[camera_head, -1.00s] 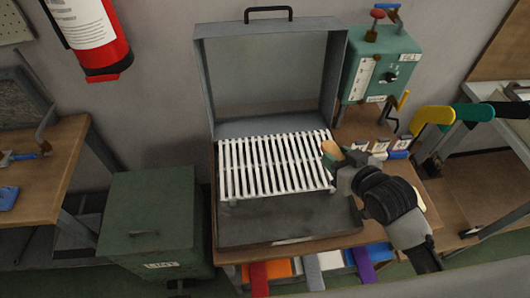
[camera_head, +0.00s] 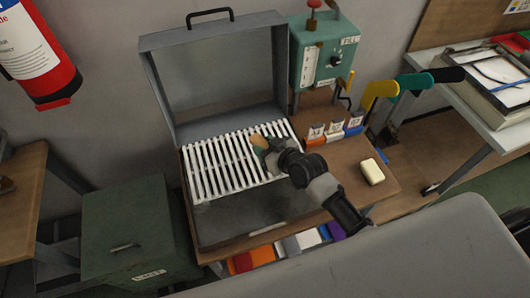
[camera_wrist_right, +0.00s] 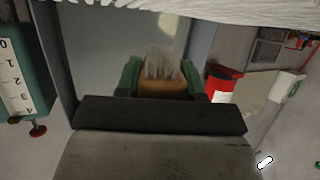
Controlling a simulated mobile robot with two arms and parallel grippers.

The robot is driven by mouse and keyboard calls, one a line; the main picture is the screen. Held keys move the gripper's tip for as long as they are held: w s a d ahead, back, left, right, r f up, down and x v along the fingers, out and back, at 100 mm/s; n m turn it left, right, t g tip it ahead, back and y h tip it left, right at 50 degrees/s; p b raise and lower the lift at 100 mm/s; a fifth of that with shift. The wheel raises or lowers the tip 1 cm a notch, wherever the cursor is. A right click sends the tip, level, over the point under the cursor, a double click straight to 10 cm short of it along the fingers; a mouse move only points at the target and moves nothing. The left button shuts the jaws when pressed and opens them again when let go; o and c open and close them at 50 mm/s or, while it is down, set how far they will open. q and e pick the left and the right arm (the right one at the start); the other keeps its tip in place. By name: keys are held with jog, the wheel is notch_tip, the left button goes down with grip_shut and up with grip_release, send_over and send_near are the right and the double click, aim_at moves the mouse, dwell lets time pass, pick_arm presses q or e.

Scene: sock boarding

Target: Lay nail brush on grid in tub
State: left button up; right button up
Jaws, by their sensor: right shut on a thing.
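The nail brush (camera_wrist_right: 162,84), with a brown wooden back and pale bristles, sits between the green fingertips of my right gripper (camera_wrist_right: 161,78). In the head view the brush (camera_head: 257,139) is over the right back part of the white slatted grid (camera_head: 207,172). I cannot tell whether it touches the slats. The grid lies in the grey metal tub (camera_head: 240,222), whose lid (camera_head: 215,85) stands open at the back. My right gripper also shows in the head view (camera_head: 262,147). My left gripper is out of view.
A teal control box (camera_head: 325,55) stands right of the lid. Several small labelled blocks (camera_head: 335,131) line the bench right of the grid. A cream soap bar (camera_head: 372,171) lies at the bench's right. A green bin (camera_head: 130,225) stands left of the tub.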

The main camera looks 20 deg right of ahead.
notch_tip(320, 180, down, 4)
jog(key=shift+r, duration=0.1)
jog(key=shift+f, duration=0.25)
jog(key=o, duration=0.9)
